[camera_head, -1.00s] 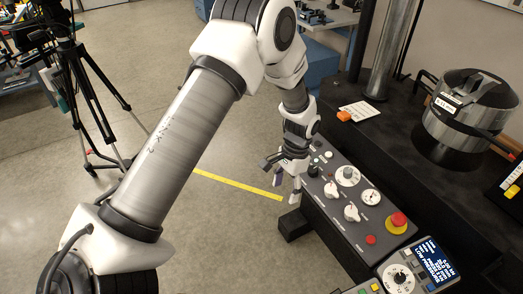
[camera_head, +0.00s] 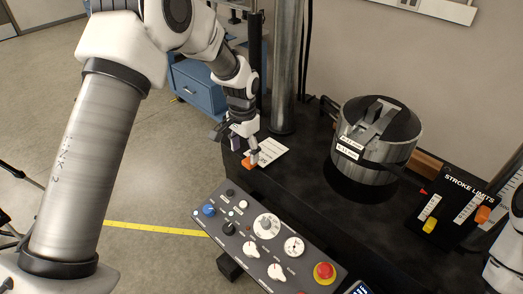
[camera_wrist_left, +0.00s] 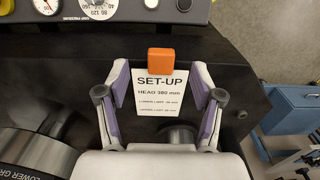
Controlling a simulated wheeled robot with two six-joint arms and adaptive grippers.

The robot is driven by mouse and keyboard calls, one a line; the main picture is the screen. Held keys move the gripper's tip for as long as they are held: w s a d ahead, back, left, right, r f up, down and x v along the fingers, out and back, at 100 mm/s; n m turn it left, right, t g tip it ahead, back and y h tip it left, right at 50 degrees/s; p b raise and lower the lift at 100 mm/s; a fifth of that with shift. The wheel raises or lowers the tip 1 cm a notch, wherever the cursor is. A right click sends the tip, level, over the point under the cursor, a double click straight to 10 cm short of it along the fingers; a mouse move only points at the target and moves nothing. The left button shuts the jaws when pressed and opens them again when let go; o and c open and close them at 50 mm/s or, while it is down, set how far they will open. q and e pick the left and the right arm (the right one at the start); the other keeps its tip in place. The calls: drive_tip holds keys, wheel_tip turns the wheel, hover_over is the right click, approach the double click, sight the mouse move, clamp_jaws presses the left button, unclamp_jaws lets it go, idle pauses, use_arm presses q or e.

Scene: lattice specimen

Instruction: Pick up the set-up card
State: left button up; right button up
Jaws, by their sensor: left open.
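The set-up card (camera_head: 270,151) is a white printed sheet lying on the dark machine bed, with an orange block (camera_head: 251,162) at its near edge. In the left wrist view the card (camera_wrist_left: 160,98) reads SET-UP, and the orange block (camera_wrist_left: 161,61) sits at its top edge. My left gripper (camera_head: 246,151) is open over the card's left part. In the wrist view its two purple-padded fingers (camera_wrist_left: 161,82) stand on either side of the card, with nothing gripped. I cannot tell whether the fingertips touch the bed. My right gripper is out of view.
A control panel (camera_head: 262,235) with knobs and a red stop button lies in front of the bed. A steel column (camera_head: 287,75) rises behind the card. A round metal grip (camera_head: 372,150) and a stroke limits panel (camera_head: 455,210) stand to the right.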

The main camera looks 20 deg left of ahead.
sight(247, 161)
use_arm(q)
drive_tip(key=f, duration=0.2)
drive_tip(key=w+f+p, duration=0.1)
drive_tip(key=f, duration=0.2)
drive_tip(key=shift+w+f, duration=0.1)
drive_tip(key=shift+w, duration=0.05)
drive_tip(key=shift+s+r, duration=0.35)
drive_tip(key=shift+s, duration=0.05)
drive_tip(key=c, duration=0.7)
drive_tip(key=shift+s, duration=0.1)
drive_tip(key=c, duration=0.3)
drive_tip(key=shift+w+f, duration=0.1)
drive_tip(key=shift+w, duration=0.1)
drive_tip(key=shift+c, duration=0.6)
